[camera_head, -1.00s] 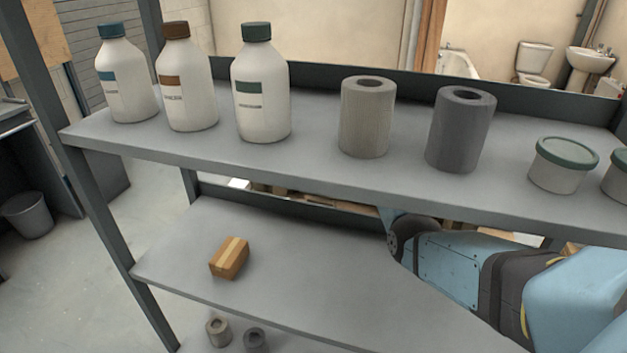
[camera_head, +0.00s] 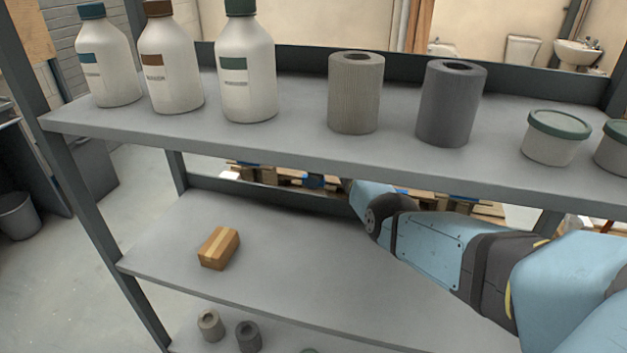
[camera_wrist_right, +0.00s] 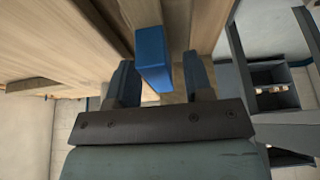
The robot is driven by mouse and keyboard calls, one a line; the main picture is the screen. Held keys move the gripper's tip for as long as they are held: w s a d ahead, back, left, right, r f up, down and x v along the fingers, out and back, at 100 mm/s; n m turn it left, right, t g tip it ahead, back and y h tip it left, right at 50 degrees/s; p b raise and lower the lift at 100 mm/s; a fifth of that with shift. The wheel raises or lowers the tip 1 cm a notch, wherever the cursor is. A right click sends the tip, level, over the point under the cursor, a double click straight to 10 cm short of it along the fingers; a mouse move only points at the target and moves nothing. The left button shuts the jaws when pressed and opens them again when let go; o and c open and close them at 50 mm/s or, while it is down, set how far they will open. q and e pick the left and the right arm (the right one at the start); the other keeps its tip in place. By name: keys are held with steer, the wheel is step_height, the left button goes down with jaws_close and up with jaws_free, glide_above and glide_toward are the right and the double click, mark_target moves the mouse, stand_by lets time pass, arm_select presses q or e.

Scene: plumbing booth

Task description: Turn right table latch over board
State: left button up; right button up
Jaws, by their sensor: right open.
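In the right wrist view a blue latch (camera_wrist_right: 153,62) sits against light wooden boards (camera_wrist_right: 75,40). My right gripper (camera_wrist_right: 160,72) is open, with one finger on each side of the latch. A gap shows on the right of the latch; on the left the finger is close, and I cannot tell if it touches. In the head view my right arm reaches in from the right under the upper shelf, and its gripper end is mostly hidden behind the shelf. My left gripper is in neither view.
The grey upper shelf (camera_head: 290,145) carries bottles (camera_head: 247,80), two rolls (camera_head: 355,95) and green-lidded tubs (camera_head: 553,138). A small cardboard box (camera_head: 218,248) lies on the lower shelf (camera_head: 270,275), beside my right arm. Wooden pallets show behind the rack.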

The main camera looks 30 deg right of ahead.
jaws_close()
